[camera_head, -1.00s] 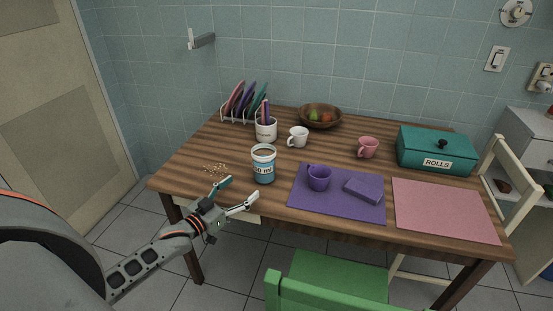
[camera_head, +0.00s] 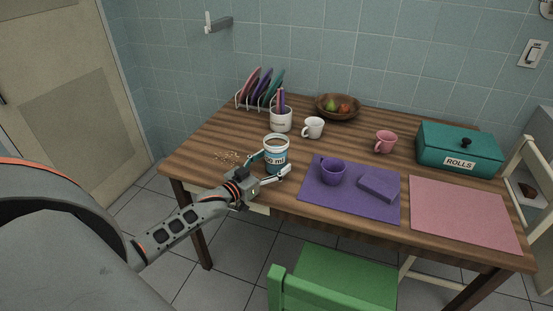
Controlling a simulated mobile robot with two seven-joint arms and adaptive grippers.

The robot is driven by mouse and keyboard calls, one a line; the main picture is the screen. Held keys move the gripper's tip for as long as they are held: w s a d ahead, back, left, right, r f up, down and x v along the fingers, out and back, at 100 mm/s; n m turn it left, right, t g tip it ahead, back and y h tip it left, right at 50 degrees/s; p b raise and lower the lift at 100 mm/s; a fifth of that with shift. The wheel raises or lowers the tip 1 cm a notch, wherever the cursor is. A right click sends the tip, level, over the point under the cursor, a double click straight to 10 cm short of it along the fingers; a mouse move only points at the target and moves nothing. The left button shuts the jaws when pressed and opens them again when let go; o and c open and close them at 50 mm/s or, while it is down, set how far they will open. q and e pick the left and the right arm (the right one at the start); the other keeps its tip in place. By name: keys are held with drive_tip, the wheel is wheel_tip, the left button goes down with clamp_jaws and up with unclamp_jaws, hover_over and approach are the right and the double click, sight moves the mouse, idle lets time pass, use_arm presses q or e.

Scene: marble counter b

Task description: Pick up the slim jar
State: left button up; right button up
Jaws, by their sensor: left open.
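The gripper partly hides the jar's lower part. My right gripper is not in view.
A purple mug (camera_head: 333,172) and a purple block (camera_head: 378,187) sit on a purple mat (camera_head: 316,200) right of the jar. A white utensil pot (camera_head: 281,120) and a white mug (camera_head: 313,128) stand behind.

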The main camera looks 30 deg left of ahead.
use_arm(q)
drive_tip(key=shift+w, duration=0.1)
drive_tip(key=shift+c, duration=0.4)
drive_tip(key=c, duration=1.2)
drive_tip(key=shift+r, duration=0.15)
drive_tip(key=c, duration=0.4)
drive_tip(key=shift+o, duration=0.2)
drive_tip(key=shift+r, duration=0.1)
